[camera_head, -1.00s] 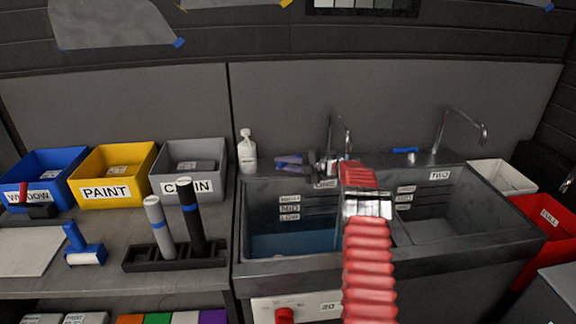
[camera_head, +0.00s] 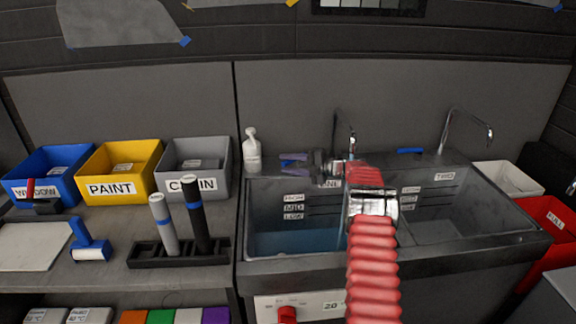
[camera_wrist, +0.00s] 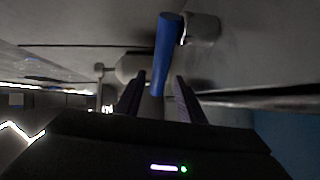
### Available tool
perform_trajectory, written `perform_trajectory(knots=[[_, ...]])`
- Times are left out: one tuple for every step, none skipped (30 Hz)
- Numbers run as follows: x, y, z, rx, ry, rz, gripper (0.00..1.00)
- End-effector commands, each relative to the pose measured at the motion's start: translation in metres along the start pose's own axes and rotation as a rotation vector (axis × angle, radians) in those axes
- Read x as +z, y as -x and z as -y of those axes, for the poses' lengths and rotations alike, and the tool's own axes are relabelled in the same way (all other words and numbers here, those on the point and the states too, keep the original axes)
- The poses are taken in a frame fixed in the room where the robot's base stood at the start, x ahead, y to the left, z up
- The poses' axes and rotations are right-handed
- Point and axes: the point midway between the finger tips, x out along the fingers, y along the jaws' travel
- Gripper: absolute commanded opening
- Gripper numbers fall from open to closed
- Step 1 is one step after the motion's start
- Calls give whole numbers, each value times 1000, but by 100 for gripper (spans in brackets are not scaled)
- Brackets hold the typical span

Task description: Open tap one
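In the wrist view the blue tap lever (camera_wrist: 167,55) sticks out from a grey tap body (camera_wrist: 201,28). The lever's free end lies between the two dark fingers of my gripper (camera_wrist: 160,98), with a gap on each side. In the head view my gripper (camera_head: 300,163) is behind basin one, beside the base of tap one (camera_head: 351,132). The fingers and my red arm hide most of that base. A thin pale streak (camera_head: 341,228), like running water, shows in basin one beside my arm. Blue water (camera_head: 295,241) lies in that basin.
Tap two (camera_head: 468,118) has a blue lever (camera_head: 409,151) on the rear ledge, right of my arm. A white bottle (camera_head: 251,150) stands left of my gripper.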

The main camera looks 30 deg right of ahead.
Motion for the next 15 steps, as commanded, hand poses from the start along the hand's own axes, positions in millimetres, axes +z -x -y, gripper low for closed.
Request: perform_trajectory(knots=[[1, 6, 0, 0, 0, 3, 36], [1, 10, 0, 0, -1, 3, 36], [1, 15, -1, 0, -1, 3, 36], [0, 19, -1, 1, -1, 2, 36], [0, 24, -1, 1, 0, 2, 36], [1, 31, 0, 1, 0, 3, 36], [1, 36, 0, 0, -1, 3, 36], [1, 41, 0, 0, 0, 3, 36], [0, 48, 0, 0, 0, 2, 36], [0, 54, 0, 0, -1, 1, 36], [0, 59, 0, 0, -1, 2, 36], [0, 66, 0, -1, -1, 2, 36], [0, 71, 1, -1, -1, 1, 36], [-1, 76, 1, 0, -1, 1, 36], [-1, 84, 0, 0, 0, 1, 36]])
